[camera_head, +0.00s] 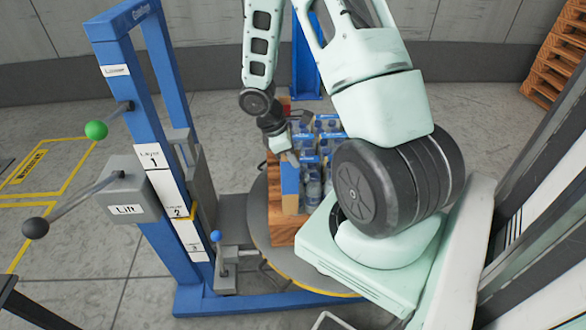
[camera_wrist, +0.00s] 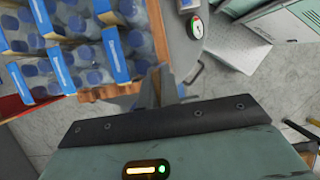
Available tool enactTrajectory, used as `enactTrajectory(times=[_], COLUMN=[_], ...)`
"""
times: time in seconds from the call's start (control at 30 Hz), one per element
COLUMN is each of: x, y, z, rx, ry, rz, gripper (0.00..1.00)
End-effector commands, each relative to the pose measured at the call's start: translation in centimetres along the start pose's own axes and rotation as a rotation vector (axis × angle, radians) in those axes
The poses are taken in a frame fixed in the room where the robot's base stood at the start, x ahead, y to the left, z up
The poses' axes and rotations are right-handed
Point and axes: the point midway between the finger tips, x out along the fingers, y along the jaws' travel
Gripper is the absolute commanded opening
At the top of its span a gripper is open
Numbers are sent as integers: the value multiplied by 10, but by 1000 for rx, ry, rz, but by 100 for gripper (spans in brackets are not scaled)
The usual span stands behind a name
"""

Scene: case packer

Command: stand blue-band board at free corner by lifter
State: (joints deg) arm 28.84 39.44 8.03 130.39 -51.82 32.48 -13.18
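My gripper (camera_head: 284,146) is at the left edge of the loaded pallet, beside the bottle packs. In the wrist view, two grey finger-like parts (camera_wrist: 165,88) stand close together in front of the dark bar, near the pallet edge. Whether anything is between them cannot be told. An upright blue and brown cardboard face (camera_head: 290,185) shows just below my gripper at the load's near left corner; I cannot tell whether it is the blue-band board or a pack's side. The lifter (camera_head: 165,160) is the blue frame to the left, with its lever box marked "Lift".
Blue-labelled bottle packs (camera_head: 315,165) (camera_wrist: 75,45) stand on the wooden pallet (camera_head: 283,232) on a round grey turntable (camera_head: 258,215). A blue-knobbed lever (camera_head: 217,250) stands close to its left. A blue post (camera_head: 306,60) stands behind.

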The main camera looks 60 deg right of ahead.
Motion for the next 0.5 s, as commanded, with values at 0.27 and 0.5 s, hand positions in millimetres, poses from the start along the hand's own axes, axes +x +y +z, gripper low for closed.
enactTrajectory(times=[0.27,0.5], x=[31,36], y=[0,0], z=[-13,-15], rx=[-2,0], ry=[-1,0], rz=[-1,1], gripper=[0,0])
